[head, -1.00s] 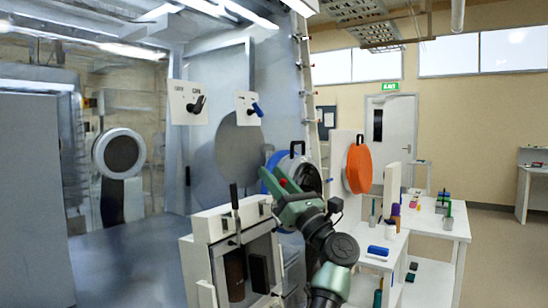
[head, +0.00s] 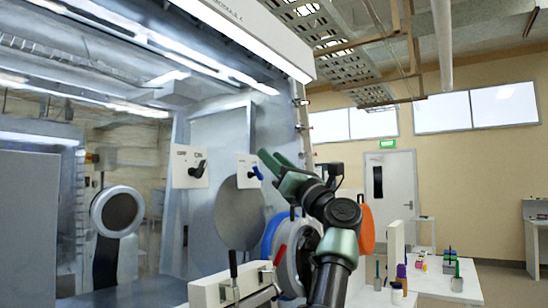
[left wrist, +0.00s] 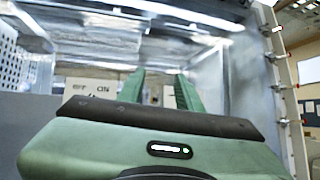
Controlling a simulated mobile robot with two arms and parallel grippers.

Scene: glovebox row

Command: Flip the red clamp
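In the head view, a red handle (head: 280,255), which looks like the red clamp, stands tilted in front of the round white-rimmed port at lower middle. My left gripper (head: 271,159) is green and raised well above and apart from it, in front of the glovebox wall near the blue-handled switch. In the left wrist view, the two green fingers (left wrist: 159,88) stand apart with nothing visible between them. The red clamp does not show in the left wrist view. My right gripper is not in view.
A switch panel with a black knob (head: 189,168) and one with a blue handle (head: 249,171) are on the wall. A white box with a black lever (head: 233,262) stands below. An orange disc (head: 367,230) and a white table (head: 440,285) are at the right.

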